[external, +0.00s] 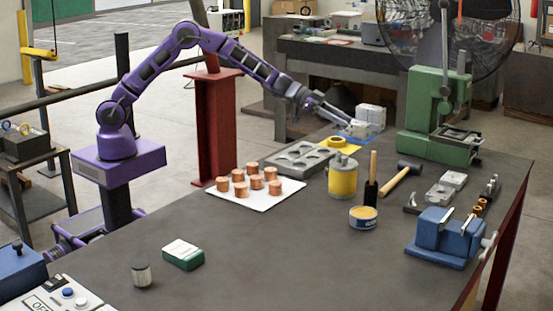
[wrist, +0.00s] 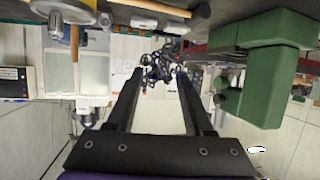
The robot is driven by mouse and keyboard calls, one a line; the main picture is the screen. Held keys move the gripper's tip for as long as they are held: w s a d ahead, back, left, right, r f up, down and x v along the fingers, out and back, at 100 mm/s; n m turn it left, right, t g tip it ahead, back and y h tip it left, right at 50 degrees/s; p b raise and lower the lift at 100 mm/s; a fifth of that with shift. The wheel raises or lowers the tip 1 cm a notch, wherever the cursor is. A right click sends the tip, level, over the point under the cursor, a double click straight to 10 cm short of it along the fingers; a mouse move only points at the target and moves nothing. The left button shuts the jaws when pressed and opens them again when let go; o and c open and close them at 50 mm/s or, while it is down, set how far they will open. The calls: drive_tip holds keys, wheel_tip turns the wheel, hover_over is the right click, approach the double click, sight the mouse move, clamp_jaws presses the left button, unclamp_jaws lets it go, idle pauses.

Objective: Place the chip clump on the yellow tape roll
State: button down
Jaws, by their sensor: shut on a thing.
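The chip clump (wrist: 163,66) is a dark, tangled mass with bluish glints, between my fingertips in the wrist view. My gripper (wrist: 160,78) is shut on it, with the two dark fingers on either side. In the external view my gripper (external: 348,121) is at the far side of the bench, above the surface. The clump is too small there to tell clearly. The yellow tape roll (external: 352,144) lies flat on the bench, a little below and nearer than my gripper, partly hidden behind the yellow can. The clump appears apart from it.
A yellow can (external: 343,180) and a grey mould plate (external: 297,160) stand close to the roll. A green press (external: 430,125) stands to the right. A white board (external: 253,199) with several copper pieces lies to the left. The front middle of the bench is clear.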

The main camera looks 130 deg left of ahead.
drive_tip(key=s+a+f+n+y, duration=0.1)
drive_tip(key=s+a, duration=0.5)
drive_tip(key=a, duration=0.4)
drive_tip(key=s+a+f+n+y, duration=0.1)
drive_tip(key=s+a, duration=0.6)
drive_tip(key=a, duration=0.3)
drive_tip(key=g, duration=0.1)
hover_over(336, 139)
drive_tip(key=shift+y, duration=0.3)
wheel_tip(336, 139, down, 5)
drive_tip(key=shift+w, duration=0.1)
drive_tip(key=shift+f, duration=2.3)
drive_tip(key=shift+f, duration=0.1)
drive_tip(key=shift+c, duration=1.4)
unclamp_jaws()
drive_tip(key=shift+f, duration=0.1)
